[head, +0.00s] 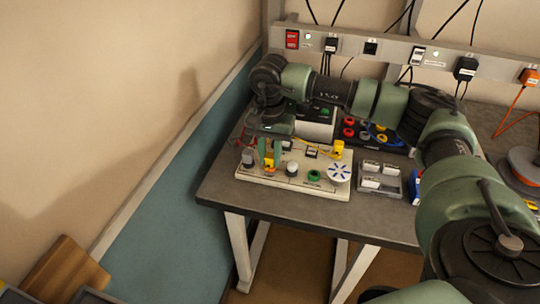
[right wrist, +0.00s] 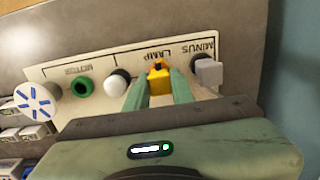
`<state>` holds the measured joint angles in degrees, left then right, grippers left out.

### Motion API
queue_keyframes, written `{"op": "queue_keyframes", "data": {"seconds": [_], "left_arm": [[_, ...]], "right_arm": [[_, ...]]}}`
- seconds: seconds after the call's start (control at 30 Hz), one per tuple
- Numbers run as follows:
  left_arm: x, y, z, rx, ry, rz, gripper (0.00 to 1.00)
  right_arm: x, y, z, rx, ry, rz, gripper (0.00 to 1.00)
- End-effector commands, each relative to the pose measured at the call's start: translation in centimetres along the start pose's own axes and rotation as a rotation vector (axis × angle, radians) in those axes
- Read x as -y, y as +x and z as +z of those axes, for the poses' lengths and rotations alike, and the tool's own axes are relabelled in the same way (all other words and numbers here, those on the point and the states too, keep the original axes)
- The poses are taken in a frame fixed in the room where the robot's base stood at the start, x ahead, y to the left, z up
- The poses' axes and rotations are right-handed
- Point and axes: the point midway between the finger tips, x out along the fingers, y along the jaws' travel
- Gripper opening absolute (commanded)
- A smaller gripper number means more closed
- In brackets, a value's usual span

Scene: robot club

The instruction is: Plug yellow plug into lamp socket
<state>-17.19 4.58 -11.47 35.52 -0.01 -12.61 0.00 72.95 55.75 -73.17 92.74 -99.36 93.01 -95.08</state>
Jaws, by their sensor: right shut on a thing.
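The yellow plug (right wrist: 158,72) is between the green fingertips of my right gripper (right wrist: 159,88), which is shut on it. In the head view the right gripper (head: 268,150) points down over the left part of a cream board (head: 262,178), with the plug's yellow (head: 269,162) low between the fingers. In the right wrist view the plug is just below the word LAMP on the board (right wrist: 112,65). The lamp socket itself is hidden by the plug and fingers; I cannot tell whether the plug is seated in it. My left gripper is not in view.
The board also bears a white dome (right wrist: 118,82), a green socket (right wrist: 82,87), a white-blue disc (right wrist: 36,102) and a grey block (right wrist: 208,70) near MINUS. A grey tray (head: 380,182) stands right of the board. The table's front edge is close.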

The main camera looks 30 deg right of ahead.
Motion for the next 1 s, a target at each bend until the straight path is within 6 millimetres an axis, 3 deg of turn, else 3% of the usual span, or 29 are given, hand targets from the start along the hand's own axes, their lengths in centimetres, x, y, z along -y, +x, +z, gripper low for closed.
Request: {"op": "queue_keyframes", "data": {"seconds": [0.27, 0.3, 0.37, 0.77, 1.0], "left_arm": [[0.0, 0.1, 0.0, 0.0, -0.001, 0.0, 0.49], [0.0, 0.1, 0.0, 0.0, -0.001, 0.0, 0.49], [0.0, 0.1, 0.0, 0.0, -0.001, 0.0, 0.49], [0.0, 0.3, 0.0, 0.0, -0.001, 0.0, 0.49], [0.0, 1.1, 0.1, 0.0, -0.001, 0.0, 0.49]], "right_arm": [[0.0, 0.2, 0.0, 0.001, -0.001, 0.002, 0.0], [0.0, 0.2, 0.0, 0.001, -0.001, 0.002, 0.32], [0.0, 0.2, 0.0, 0.001, 0.0, 0.002, 0.48], [0.0, -0.4, 0.0, -0.001, 0.0, -0.001, 0.49], [0.1, -4.1, -0.1, -0.002, 0.0, -0.003, 0.49]]}}
